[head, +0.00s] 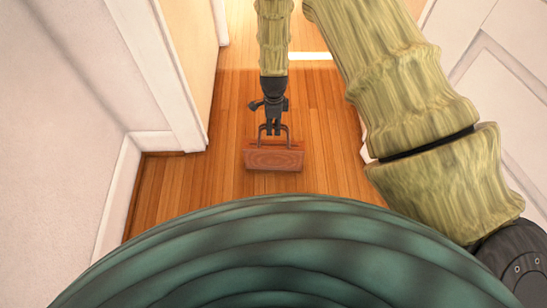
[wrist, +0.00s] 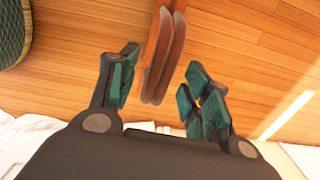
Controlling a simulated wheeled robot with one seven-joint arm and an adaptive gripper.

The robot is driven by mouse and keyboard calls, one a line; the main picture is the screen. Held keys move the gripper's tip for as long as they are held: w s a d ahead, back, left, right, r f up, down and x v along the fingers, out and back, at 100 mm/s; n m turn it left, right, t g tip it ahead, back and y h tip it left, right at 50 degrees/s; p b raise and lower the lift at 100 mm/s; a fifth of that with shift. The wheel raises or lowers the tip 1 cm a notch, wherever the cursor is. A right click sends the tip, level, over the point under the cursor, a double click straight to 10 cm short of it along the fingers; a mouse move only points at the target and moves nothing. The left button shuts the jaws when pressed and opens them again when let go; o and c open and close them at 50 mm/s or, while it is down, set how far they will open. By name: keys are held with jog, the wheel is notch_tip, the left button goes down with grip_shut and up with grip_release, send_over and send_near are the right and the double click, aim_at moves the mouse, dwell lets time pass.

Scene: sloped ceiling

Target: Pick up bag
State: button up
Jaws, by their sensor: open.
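The bag (head: 274,157) is a small reddish-brown, wood-textured case with a dark upright handle. It stands on the wooden floor in the middle of the head view. My gripper (head: 272,128) points down right above it, with the fingers at the handle's height. In the wrist view, the bag (wrist: 167,45) shows as narrow brown slabs that reach down between the teal-padded fingers of my gripper (wrist: 159,82). The fingers are apart, one on each side of the bag, with visible gaps. Whether a finger touches the handle is not clear.
A white wall with a baseboard (head: 118,195) and door frame (head: 180,85) borders the floor on the left. A white panelled door or wall (head: 510,75) stands on the right. The wooden floor (head: 222,130) around the bag is bare, in a narrow passage.

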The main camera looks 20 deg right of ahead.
notch_tip(320, 180, down, 2)
jog(key=shift+c, duration=0.4)
grip_shut()
